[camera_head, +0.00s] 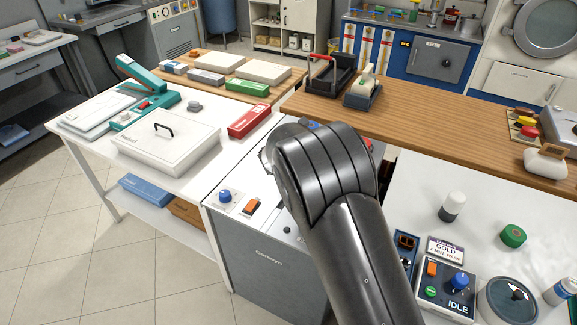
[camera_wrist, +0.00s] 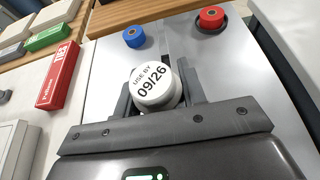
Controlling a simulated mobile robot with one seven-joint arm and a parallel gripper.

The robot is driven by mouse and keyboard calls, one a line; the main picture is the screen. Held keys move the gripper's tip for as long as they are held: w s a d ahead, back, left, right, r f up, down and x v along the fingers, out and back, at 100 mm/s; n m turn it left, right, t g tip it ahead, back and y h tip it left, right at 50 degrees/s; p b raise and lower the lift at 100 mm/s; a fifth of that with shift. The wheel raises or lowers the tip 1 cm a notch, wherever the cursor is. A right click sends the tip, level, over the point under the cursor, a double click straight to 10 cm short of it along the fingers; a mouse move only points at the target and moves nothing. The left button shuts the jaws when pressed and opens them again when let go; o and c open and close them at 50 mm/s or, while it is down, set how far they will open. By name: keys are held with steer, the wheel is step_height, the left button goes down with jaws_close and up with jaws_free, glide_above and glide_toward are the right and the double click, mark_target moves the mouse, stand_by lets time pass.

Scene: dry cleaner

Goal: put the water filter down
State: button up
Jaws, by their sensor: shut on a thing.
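The water filter appears to be the white round piece (camera_wrist: 152,86) with a "USE BY 09/26" label facing the wrist camera. My gripper (camera_wrist: 157,92) is shut on it, with one dark finger on each side. Behind it in the wrist view is the pale grey top of the cabinet (camera_wrist: 105,75); whether the filter touches that top cannot be told. In the head view my arm hides the gripper and the filter, above the grey cabinet (camera_head: 262,262).
A blue knob (camera_wrist: 134,36) and a red knob (camera_wrist: 211,17) stand on the cabinet top beyond the gripper. A red box (camera_head: 249,121) and a white lidded case (camera_head: 166,143) lie on the left table. A control box (camera_head: 446,290) and green cap (camera_head: 513,236) are at right.

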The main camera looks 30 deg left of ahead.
steer(key=shift+s+a+f, duration=0.25)
steer(key=shift+a+f, duration=1.25)
steer(key=shift+f, duration=0.05)
steer(key=shift+s+a+f, duration=0.3)
steer(key=shift+a+f, duration=1.15)
steer(key=shift+f, duration=0.15)
steer(key=shift+s+a+f, duration=0.25)
steer(key=shift+a+f, duration=1.25)
steer(key=shift+f, duration=0.05)
steer(key=o, duration=1)
steer(key=shift+f, duration=0.15)
steer(key=shift+o, duration=0.2)
steer(key=shift+s+r, duration=0.1)
steer(key=shift+r, duration=0.1)
steer(key=v, duration=1.2)
